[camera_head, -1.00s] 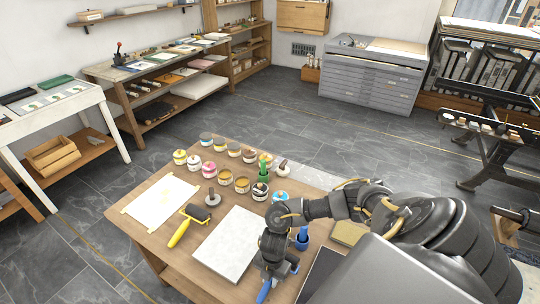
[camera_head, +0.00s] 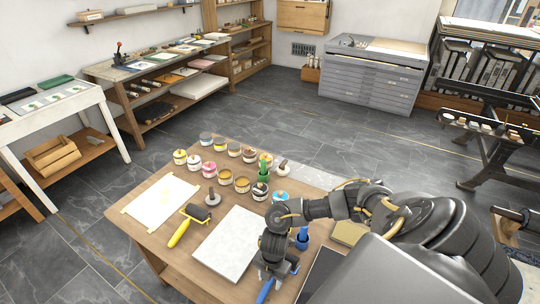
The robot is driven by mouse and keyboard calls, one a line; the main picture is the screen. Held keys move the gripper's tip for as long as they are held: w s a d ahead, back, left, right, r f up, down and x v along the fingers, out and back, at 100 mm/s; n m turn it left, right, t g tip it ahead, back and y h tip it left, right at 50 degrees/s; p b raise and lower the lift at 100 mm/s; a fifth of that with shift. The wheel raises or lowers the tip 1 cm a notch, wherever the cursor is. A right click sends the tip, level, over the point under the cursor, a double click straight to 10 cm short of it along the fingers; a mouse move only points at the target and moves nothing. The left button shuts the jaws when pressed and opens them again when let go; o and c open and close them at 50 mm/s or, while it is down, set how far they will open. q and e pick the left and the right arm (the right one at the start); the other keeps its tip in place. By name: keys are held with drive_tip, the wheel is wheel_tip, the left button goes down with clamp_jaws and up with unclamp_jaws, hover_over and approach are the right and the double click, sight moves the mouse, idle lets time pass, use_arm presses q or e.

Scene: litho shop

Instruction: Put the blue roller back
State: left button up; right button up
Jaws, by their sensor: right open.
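A blue handle (camera_head: 265,291), which looks like the blue roller's, lies on the work table at the front edge of the picture. My right gripper (camera_head: 271,272) points down right over it and hides most of its head end. Its jaws are open; I cannot tell whether they touch the handle. Another blue piece (camera_head: 302,236) stands upright just right of my right wrist, partly hidden. My left gripper is not in view.
The work table (camera_head: 150,241) also holds a pale stone slab (camera_head: 228,244), a yellow-handled roller (camera_head: 188,226), a taped sheet (camera_head: 160,201) and several ink jars (camera_head: 225,177). A dark slab (camera_head: 320,272) lies right of my gripper.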

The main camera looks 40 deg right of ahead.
wheel_tip(320, 180, up, 11)
drive_tip(key=d, duration=0.1)
drive_tip(key=shift+w+d, duration=0.25)
drive_tip(key=shift+s+f, duration=0.1)
drive_tip(key=shift+f, duration=0.1)
